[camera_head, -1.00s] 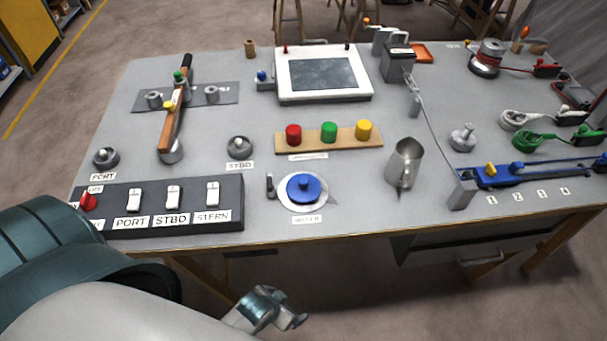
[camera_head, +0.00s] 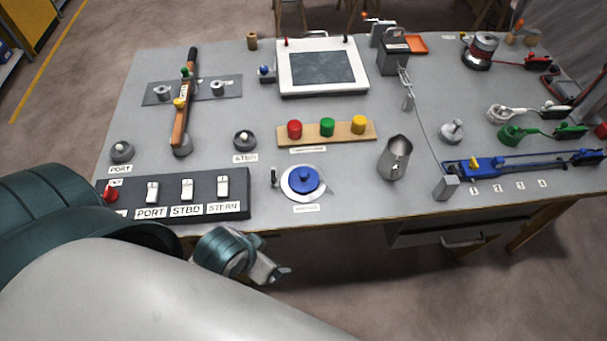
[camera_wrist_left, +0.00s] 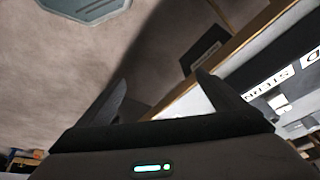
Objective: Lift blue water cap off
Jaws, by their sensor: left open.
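The blue water cap (camera_head: 304,180) sits on a white round plate (camera_head: 291,192) near the front edge of the table, with a small label below it. My left gripper (camera_head: 281,274) is in front of the table's front edge, nearer to me than the cap and apart from it. In the left wrist view its two fingers (camera_wrist_left: 160,95) are spread with nothing between them. That view shows the floor, the table edge and part of the switch panel, not the cap. My right gripper is in neither view.
A dark switch panel (camera_head: 238,207) with white rockers lies left of the cap. A small upright metal post (camera_head: 274,177) stands close by the cap's left. A metal jug (camera_head: 396,158) stands to the right. A wooden strip (camera_head: 343,136) with red, green and yellow knobs lies behind.

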